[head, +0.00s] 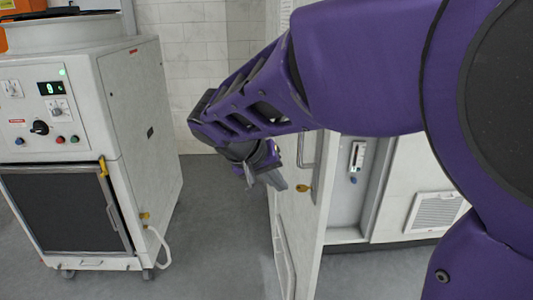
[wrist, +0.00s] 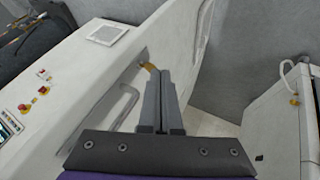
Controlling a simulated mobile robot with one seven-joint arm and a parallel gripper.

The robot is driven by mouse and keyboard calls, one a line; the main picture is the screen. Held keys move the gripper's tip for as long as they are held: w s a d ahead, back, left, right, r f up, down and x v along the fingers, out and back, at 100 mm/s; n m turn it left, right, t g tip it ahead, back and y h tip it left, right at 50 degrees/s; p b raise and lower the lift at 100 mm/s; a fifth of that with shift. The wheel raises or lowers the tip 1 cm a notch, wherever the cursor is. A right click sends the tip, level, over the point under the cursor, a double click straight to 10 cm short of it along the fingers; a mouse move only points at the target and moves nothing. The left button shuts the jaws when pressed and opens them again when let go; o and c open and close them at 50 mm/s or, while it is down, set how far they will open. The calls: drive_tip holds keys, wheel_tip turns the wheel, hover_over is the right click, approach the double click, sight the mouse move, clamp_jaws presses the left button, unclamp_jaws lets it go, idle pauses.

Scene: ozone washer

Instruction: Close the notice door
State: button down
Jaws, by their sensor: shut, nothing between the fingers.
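The white notice door (head: 312,225) stands open on the cabinet at the right of the head view, swung out toward me. It has a grey bar handle (head: 302,152) and a brass latch (head: 303,188). I cannot tell whether the fingers touch the door. My arm hides the upper door.
A white wheeled machine (head: 150,130) with a control panel and dark front window stands at left. The white cabinet (head: 405,185) with a vent is at right. Grey floor (head: 215,220) lies clear between them. A tiled wall (head: 190,45) is behind.

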approach(317, 204)
wheel_tip(317, 204, down, 3)
drive_tip(key=w+a, duration=0.1)
drive_tip(key=a, duration=0.1)
drive_tip(key=shift+w+d+f, duration=0.15)
drive_tip(key=shift+d, duration=0.5)
drive_tip(key=shift+w+d+f, duration=0.15)
drive_tip(key=shift+d+f, duration=0.05)
drive_tip(key=shift+d, duration=0.5)
drive_tip(key=shift+w+d+f, duration=0.15)
drive_tip(key=shift+w+d, duration=0.05)
drive_tip(key=shift+d, duration=0.45)
drive_tip(key=shift+d, duration=0.1)
